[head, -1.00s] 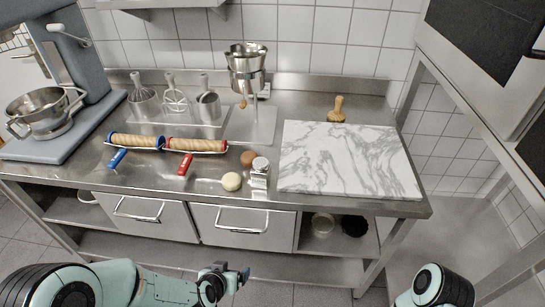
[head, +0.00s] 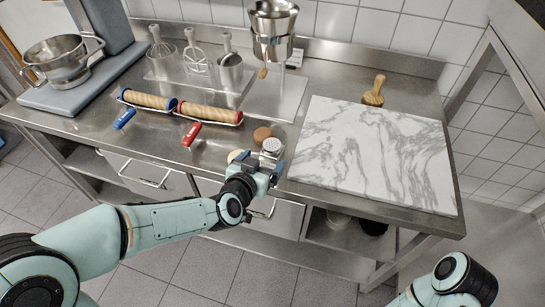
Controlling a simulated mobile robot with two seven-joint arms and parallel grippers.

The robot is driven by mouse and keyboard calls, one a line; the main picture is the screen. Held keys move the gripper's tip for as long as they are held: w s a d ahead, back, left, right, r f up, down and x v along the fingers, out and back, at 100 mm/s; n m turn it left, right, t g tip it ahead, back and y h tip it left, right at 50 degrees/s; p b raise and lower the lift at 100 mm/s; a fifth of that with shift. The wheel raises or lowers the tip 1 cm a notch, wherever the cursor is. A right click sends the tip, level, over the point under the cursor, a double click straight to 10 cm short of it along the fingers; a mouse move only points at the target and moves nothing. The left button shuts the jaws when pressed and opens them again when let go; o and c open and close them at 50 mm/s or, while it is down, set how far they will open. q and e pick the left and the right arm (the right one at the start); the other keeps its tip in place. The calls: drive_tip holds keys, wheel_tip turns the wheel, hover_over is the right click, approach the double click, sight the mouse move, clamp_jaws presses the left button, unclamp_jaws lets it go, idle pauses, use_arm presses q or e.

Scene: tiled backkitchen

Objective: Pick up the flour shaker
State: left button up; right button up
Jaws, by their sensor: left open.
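The flour shaker (head: 271,147) is a small silvery metal canister with a domed top. It stands on the steel counter just left of the marble board, and its lower part is hidden behind my left gripper. My left gripper (head: 260,165) is open, with its blue-tipped fingers at the near side of the shaker, one toward each side of it. I cannot tell whether the fingers touch it. My right gripper is out of view; only part of my right arm shows at the lower right.
A brown ball (head: 262,134) sits close behind-left of the shaker, and a pale ball (head: 236,156) is partly hidden left of my gripper. The marble board (head: 375,150) lies to the right. Two rolling pins (head: 205,113) lie to the left. A metal funnel stand (head: 272,25) rises behind.

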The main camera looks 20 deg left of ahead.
use_arm(q)
drive_tip(key=b+x, duration=0.1)
drive_tip(key=x, duration=0.5)
drive_tip(key=shift+w+d+f, duration=0.15)
drive_tip(key=shift+w+f, duration=0.1)
drive_tip(key=shift+w, duration=0.05)
drive_tip(key=c, duration=1.2)
drive_tip(key=shift+o, duration=0.2)
drive_tip(key=shift+r, duration=0.1)
